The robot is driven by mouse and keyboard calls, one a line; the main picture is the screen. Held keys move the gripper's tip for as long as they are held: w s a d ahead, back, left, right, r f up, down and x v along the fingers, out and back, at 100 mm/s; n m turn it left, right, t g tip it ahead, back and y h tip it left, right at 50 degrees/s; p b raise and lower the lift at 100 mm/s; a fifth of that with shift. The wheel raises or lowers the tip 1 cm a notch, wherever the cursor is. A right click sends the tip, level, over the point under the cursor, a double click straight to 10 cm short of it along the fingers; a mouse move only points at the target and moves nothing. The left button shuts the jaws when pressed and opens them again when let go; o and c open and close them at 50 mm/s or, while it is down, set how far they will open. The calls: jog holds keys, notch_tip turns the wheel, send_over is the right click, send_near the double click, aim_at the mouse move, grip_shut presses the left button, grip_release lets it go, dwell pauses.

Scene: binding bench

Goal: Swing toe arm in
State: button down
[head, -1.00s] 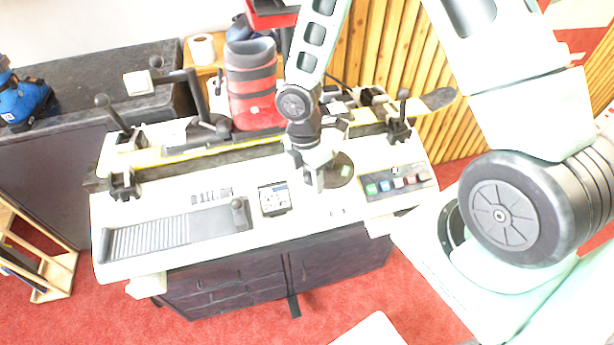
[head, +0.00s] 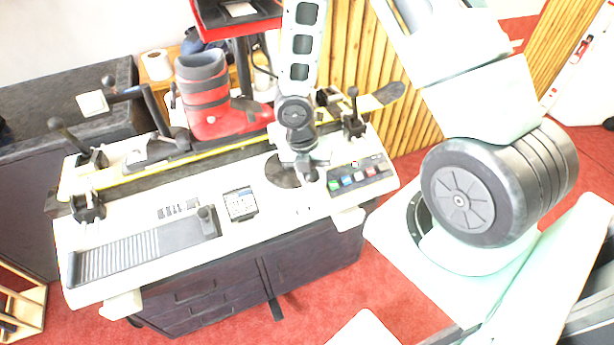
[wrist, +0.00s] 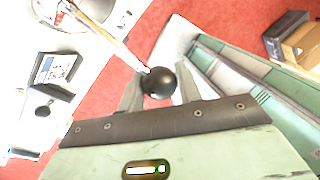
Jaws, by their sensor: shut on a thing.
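In the wrist view, my gripper (wrist: 158,92) has its two fingers on either side of a round black knob (wrist: 160,80) and is shut on it. The knob is at the end of a thin metal toe arm (wrist: 118,48), which runs to the upper left toward a pale round part. In the head view, my gripper (head: 308,180) is low over the front right of the pale bench, beside a dark disc (head: 281,172). My arm and gripper hide the knob and most of the toe arm there.
A red and grey boot (head: 205,95) stands on the bench behind my gripper, near a long yellow-edged ski (head: 388,95). A panel of coloured buttons (head: 359,175) is close on the right. Black clamp levers (head: 353,115) stand up at the bench ends.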

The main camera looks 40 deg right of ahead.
jog(key=shift+d+r, duration=0.1)
jog(key=shift+d, duration=0.1)
jog(key=c, duration=1)
grip_release()
jog(key=shift+w+a+r, duration=0.1)
jog(key=shift+r, duration=0.25)
jog(key=r, duration=0.5)
jog(key=w+a+r+p, duration=0.1)
jog(key=r, duration=0.5)
jog(key=w+a+r, duration=0.1)
jog(key=r, duration=0.4)
jog(key=shift+w+r+p, duration=0.15)
jog(key=shift+p, duration=0.15)
